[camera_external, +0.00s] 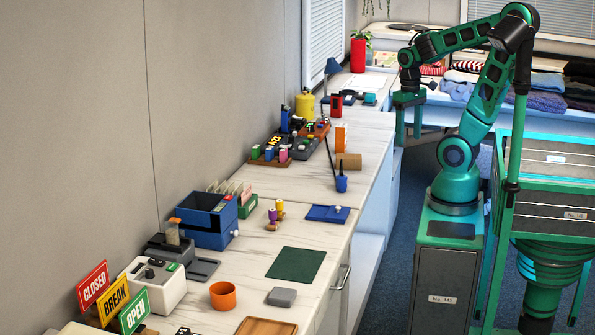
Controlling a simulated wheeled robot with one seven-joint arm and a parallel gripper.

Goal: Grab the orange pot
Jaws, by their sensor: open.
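The orange pot (223,296) is a small, round, open cup-shaped pot standing upright on the near part of the marble-look counter. It is between the white device and the grey block. My gripper (408,138) is at the far right end of the counter, hanging down from my green arm beside the counter's edge. It is open and appears empty, well apart from the pot.
A white device (155,285) stands left of the pot, and a grey block (282,297) lies to its right. A wooden tray (266,328) is in front. A dark green mat (296,263) and a blue drawer box (206,220) are behind. Bare counter surrounds the mat.

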